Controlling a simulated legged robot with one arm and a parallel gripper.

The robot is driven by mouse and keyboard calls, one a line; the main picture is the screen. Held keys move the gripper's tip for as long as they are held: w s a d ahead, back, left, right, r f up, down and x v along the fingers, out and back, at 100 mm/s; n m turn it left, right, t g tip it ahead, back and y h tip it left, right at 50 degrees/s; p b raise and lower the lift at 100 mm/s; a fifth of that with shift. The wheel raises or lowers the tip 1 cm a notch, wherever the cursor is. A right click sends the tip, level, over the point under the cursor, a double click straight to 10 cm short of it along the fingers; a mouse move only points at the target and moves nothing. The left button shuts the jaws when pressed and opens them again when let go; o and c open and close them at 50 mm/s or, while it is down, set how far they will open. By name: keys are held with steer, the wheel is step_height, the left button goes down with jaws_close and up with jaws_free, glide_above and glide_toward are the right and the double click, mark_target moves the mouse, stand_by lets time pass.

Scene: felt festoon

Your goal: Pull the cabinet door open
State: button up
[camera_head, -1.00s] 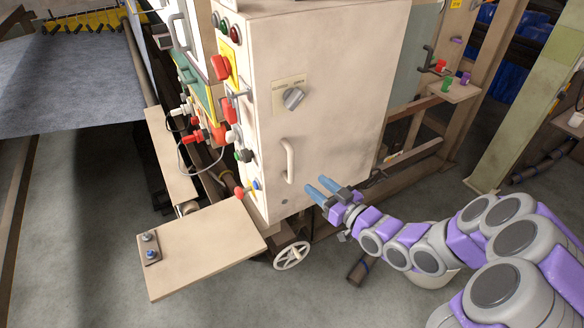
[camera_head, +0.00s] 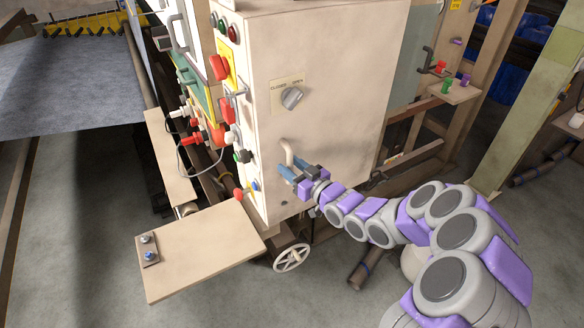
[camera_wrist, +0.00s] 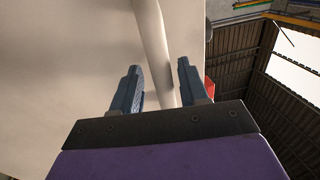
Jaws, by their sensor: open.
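The cream cabinet door (camera_head: 330,80) faces me and looks shut. Its vertical bar handle (camera_head: 287,149) is on the left part of the door, below a grey rotary knob (camera_head: 292,97). My gripper (camera_head: 289,172) is at the handle's lower part, and its blue fingers hide that part. In the wrist view, the handle (camera_wrist: 152,40) runs down between the two spread fingers of my gripper (camera_wrist: 160,80).
Red, green and other buttons and plugs (camera_head: 218,135) line the cabinet's left side. A beige board (camera_head: 200,250) juts out at lower left, and a handwheel (camera_head: 291,257) sits below the cabinet. A small shelf (camera_head: 455,93) stands at right. Floor at lower middle is open.

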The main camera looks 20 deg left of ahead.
steer(key=shift+a+f, duration=0.1)
steer(key=shift+a, duration=0.45)
steer(key=shift+c, duration=0.3)
steer(key=shift+d, duration=0.35)
steer(key=c, duration=0.6)
steer(key=shift+a, duration=0.1)
jaws_close()
